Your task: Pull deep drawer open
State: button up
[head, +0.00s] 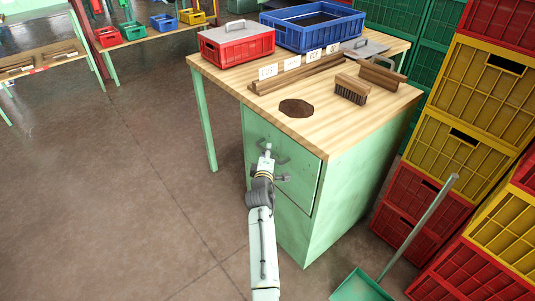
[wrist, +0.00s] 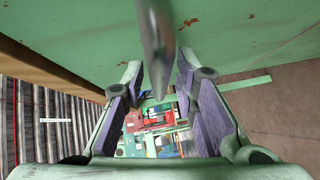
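The green cabinet under the bench has a drawer front (head: 300,187) that looks flush with the cabinet. A grey bar handle (head: 284,160) is on it, partly hidden by my gripper (head: 267,152). In the wrist view the metal handle bar (wrist: 156,45) comes down from the top between the two fingers of my gripper (wrist: 160,108). The fingers are apart, with a gap showing on both sides of the bar. The bar looks close to the fingers, but I cannot tell whether either one touches it.
The wooden bench top (head: 230,78) overhangs the cabinet and carries a brush (head: 351,90), a red box (head: 237,48) and a blue crate (head: 312,24). Stacked crates (head: 436,147) and a green dustpan (head: 361,286) stand at right. Floor at left is clear.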

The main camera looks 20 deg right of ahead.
grip_shut()
dwell(0.6)
